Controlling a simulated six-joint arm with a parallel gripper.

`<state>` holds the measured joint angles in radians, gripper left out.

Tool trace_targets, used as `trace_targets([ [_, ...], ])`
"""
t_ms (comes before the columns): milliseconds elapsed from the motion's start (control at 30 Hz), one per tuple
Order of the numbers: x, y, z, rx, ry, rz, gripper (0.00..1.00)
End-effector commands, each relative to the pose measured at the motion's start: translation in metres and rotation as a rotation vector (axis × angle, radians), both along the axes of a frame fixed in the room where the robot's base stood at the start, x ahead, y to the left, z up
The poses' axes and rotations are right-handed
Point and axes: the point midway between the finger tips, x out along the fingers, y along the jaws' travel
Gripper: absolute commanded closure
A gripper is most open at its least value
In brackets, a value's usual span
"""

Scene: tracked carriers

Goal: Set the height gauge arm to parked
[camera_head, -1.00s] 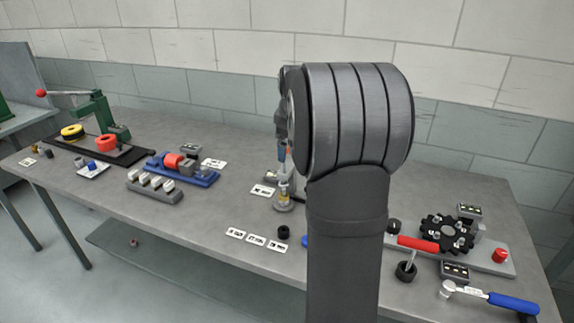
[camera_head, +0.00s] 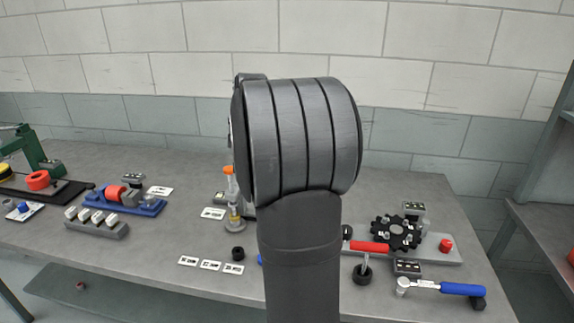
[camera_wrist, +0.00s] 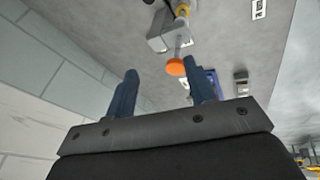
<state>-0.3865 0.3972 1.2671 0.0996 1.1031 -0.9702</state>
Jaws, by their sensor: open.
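The height gauge (camera_head: 234,212) stands on the bench left of my arm in the head view, its right side partly hidden by my arm. Its orange tip (camera_head: 229,170) points up. In the wrist view, a grey block (camera_wrist: 172,28) with a thin stem ends in an orange knob (camera_wrist: 176,67), which I take to be the same gauge. My gripper (camera_wrist: 161,72) is open, its two blue fingers apart. The knob appears between the fingertips, nearer the right one; I cannot tell whether it touches. In the head view my gripper is hidden behind my arm.
Three white label cards (camera_head: 210,265) and a black knob (camera_head: 238,253) lie in front of the gauge. A blue fixture (camera_head: 125,202) stands to the left. A black toothed wheel (camera_head: 396,232), a red-handled tool (camera_head: 368,247) and a blue-handled wrench (camera_head: 440,287) are to the right.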

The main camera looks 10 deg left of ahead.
Motion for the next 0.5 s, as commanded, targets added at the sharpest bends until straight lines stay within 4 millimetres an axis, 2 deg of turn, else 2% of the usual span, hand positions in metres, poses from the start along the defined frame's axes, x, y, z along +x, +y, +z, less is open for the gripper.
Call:
trace_targets([
  [33, 0.007, -0.015, -0.018, 0.040, 0.039, -0.103, 0.52],
  [100, 0.014, -0.029, -0.035, 0.098, 0.084, -0.237, 0.52],
  [233, 0.022, -0.049, -0.059, 0.177, 0.146, -0.424, 0.52],
  [367, 0.025, -0.054, -0.070, 0.208, 0.169, -0.494, 0.52],
  [500, 0.029, -0.050, -0.085, 0.207, 0.170, -0.496, 0.52],
])
